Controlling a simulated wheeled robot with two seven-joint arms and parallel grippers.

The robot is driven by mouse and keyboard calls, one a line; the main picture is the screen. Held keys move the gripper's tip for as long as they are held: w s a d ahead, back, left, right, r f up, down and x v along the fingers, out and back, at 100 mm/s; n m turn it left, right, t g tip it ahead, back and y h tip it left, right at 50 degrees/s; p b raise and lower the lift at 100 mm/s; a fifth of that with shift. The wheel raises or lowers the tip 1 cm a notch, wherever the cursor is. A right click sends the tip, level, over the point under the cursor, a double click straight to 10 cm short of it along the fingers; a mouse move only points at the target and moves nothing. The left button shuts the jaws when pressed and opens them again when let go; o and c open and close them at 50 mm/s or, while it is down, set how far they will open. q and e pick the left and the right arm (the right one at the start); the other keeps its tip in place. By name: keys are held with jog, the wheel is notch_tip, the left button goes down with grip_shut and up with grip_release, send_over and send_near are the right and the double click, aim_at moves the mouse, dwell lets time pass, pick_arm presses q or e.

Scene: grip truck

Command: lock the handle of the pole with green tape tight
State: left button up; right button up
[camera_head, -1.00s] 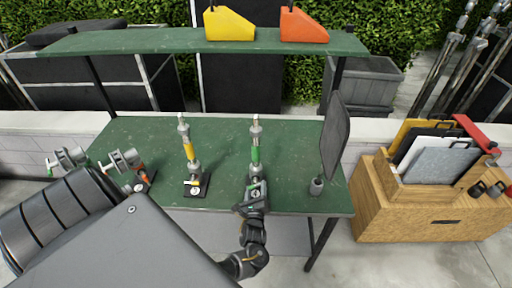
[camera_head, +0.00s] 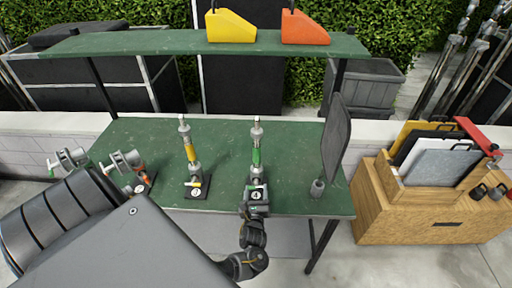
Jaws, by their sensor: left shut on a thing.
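The pole with green tape (camera_head: 256,157) stands upright on the green table, right of the middle. Its base has a dark plate with a round white label. My left gripper (camera_head: 257,203) is at the foot of this pole, on its near side, and is shut on the handle there. The fingers and the handle are small and dark, so the handle's exact angle cannot be told. My left arm comes in from the lower left and bends up to the pole. My right gripper is not in view.
A pole with yellow tape (camera_head: 192,153) stands to the left on the green table (camera_head: 222,135). Clamps with orange parts (camera_head: 129,165) sit further left. A dark flat panel (camera_head: 335,138) stands at the right edge. A green shelf (camera_head: 130,42) spans above.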

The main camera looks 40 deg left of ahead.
pick_arm(q)
jog(key=o, duration=1)
jog(key=b+v, duration=0.1)
jog(key=v, duration=0.9)
jog(key=shift+s+d+b, duration=0.25)
jog(key=shift+b, duration=0.05)
